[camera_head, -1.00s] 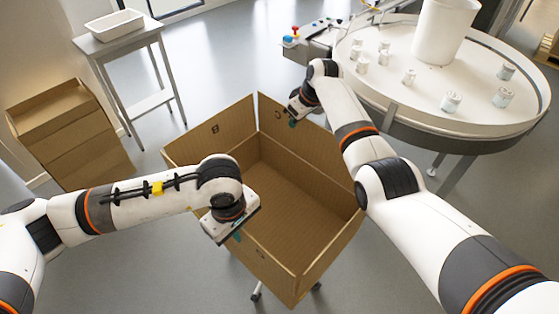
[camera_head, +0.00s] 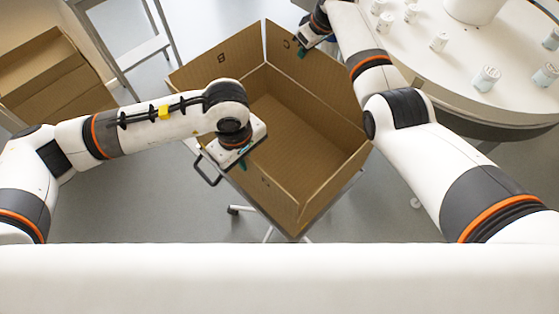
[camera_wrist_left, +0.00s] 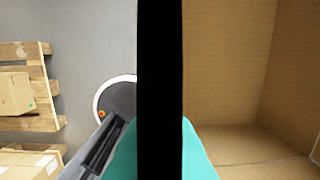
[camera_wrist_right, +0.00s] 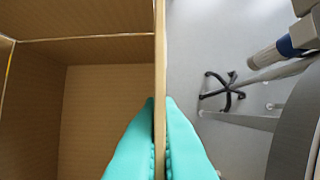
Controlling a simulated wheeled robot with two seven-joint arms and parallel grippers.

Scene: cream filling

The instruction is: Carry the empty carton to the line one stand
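The open, empty carton (camera_head: 325,125) is in the middle of the head view, above a wheeled trolley (camera_head: 205,165); whether it touches the trolley top is hidden. My left gripper (camera_head: 243,160) is at the carton's near-left wall. In the left wrist view its teal fingers (camera_wrist_left: 162,150) lie on both sides of a dark wall edge. My right gripper (camera_head: 302,48) is at the far-right wall. In the right wrist view its teal fingers (camera_wrist_right: 160,140) press on both faces of the cardboard wall. I cannot tell which piece is the line one stand.
A round white table (camera_head: 455,70) with several small cans stands at the right. A grey metal table (camera_head: 140,52) and stacked brown boxes (camera_head: 45,75) are at the left. Grey floor is open left of the trolley.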

